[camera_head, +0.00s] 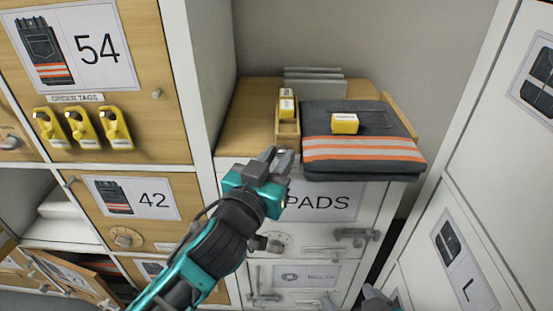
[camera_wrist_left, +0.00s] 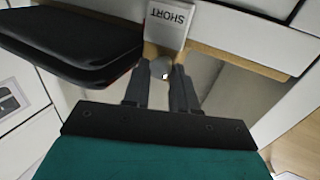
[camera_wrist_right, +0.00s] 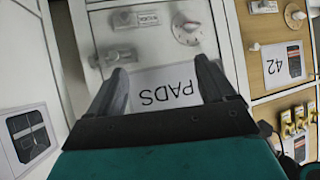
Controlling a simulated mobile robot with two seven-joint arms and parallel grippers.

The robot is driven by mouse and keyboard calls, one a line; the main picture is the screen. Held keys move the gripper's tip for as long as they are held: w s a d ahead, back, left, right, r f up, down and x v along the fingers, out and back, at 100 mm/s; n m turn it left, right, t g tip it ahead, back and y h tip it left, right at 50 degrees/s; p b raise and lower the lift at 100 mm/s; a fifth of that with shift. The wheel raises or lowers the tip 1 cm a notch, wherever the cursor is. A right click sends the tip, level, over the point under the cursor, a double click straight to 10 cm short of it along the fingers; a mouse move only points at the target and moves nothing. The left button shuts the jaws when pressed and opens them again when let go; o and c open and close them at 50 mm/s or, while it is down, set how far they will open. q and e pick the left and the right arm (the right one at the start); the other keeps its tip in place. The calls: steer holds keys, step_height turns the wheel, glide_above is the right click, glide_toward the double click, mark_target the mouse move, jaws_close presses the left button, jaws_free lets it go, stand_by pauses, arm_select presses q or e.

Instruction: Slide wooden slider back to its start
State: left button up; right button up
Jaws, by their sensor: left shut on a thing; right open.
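In the left wrist view a round grey knob (camera_wrist_left: 161,68) shows below a SHORT label (camera_wrist_left: 171,18). My left gripper (camera_head: 280,157) is at the slider's near end, its fingers (camera_wrist_left: 160,88) on either side of the knob and shut on it. The fingers partly hide the slider's front. My right gripper (camera_wrist_right: 165,82) is open and empty in front of the PADS door; its tips (camera_head: 374,298) show at the bottom of the head view.
Folded dark trousers (camera_head: 360,128) with orange-striped bands carry a yellow block (camera_head: 345,123) and overhang the cabinet front. Grey slabs (camera_head: 313,82) stand at the back. The PADS door (camera_head: 325,220) has a latch (camera_head: 357,235). A tall white locker (camera_head: 500,170) stands right.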

arm_select(q)
jaws_close()
arm_select(e)
steer(key=shift+d+f, duration=0.1)
arm_select(q)
steer(key=a+p, duration=0.4)
steer(key=a, duration=0.8)
steer(key=shift+a+p, duration=0.15)
steer(key=shift+p, duration=0.25)
arm_select(e)
steer(key=shift+s+d+r+h, duration=0.15)
steer(key=shift+s+d+r, duration=0.05)
steer(key=shift+d+r, duration=0.25)
steer(key=shift+s+d+r+h, duration=0.15)
steer(key=shift+d+r, duration=0.2)
steer(key=shift+r, duration=0.2)
arm_select(q)
steer(key=shift+o, duration=1.7)
jaws_free()
steer(key=shift+o, duration=1.4)
steer(key=shift+a, duration=0.1)
steer(key=shift+o, duration=0.5)
arm_select(e)
steer(key=shift+a+r, duration=0.15)
steer(key=shift+a, duration=0.05)
